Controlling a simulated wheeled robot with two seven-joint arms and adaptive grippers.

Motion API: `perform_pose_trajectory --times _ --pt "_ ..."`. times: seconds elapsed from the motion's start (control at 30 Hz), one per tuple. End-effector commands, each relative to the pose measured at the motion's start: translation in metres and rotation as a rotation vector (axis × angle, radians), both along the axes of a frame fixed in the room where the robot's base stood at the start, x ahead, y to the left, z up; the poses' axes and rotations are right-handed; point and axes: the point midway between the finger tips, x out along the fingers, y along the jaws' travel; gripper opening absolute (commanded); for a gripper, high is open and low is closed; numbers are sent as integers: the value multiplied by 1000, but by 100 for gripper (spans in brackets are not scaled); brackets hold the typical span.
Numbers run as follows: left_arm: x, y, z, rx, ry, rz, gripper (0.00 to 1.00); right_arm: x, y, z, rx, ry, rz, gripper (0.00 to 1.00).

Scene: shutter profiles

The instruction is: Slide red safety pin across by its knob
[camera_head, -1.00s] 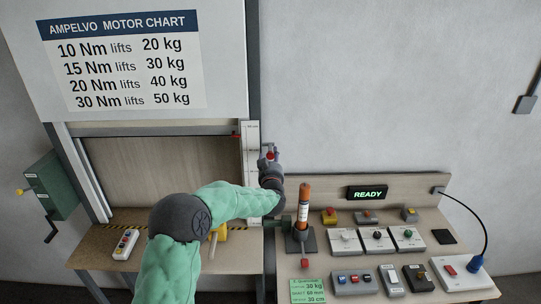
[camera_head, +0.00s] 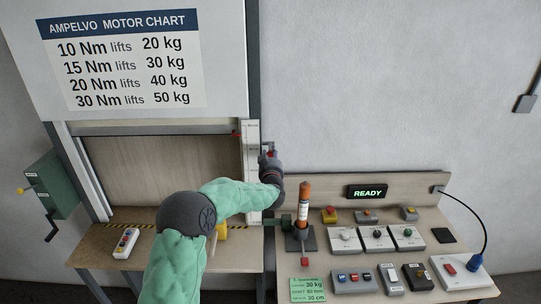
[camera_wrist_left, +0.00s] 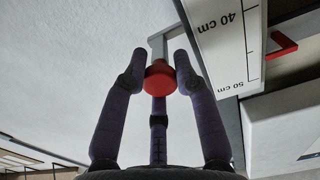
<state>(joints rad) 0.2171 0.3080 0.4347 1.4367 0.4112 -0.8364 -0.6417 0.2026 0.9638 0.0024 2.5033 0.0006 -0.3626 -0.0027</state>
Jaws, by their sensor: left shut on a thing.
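The red knob (camera_wrist_left: 160,77) of the safety pin sits between the fingers of my left gripper (camera_wrist_left: 160,68) in the left wrist view. The gripper is shut on the knob. A grey metal bracket (camera_wrist_left: 158,43) shows just beyond the knob. In the head view my left gripper (camera_head: 267,153) is at the right post of the shutter frame, beside the white scale, and mostly hides the knob. The pin's shaft cannot be made out. My right gripper is in neither view.
The white centimetre scale (camera_head: 252,180) stands close left of the gripper, with a red pointer (camera_head: 237,134) at its edge. An orange-topped cylinder (camera_head: 304,200) stands on the bench below. A "READY" display (camera_head: 367,193) and several control boxes are to the right. The wall right of the gripper is clear.

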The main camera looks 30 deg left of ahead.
Motion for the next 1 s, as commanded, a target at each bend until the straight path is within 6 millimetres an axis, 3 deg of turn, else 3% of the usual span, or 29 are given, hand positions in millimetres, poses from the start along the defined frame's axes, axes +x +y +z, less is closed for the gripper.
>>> perform_pose_trajectory --times 0.37,0.67,0.7,0.77,1.0 --pt "-21 37 5 6 -12 5 0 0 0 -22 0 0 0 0" --pt "-24 41 9 6 -14 6 0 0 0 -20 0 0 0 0" --pt "-24 41 9 7 -15 6 37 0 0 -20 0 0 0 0" --pt "-24 41 9 6 -15 6 54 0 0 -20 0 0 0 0" --pt "-23 39 5 4 -8 3 54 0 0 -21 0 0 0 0"
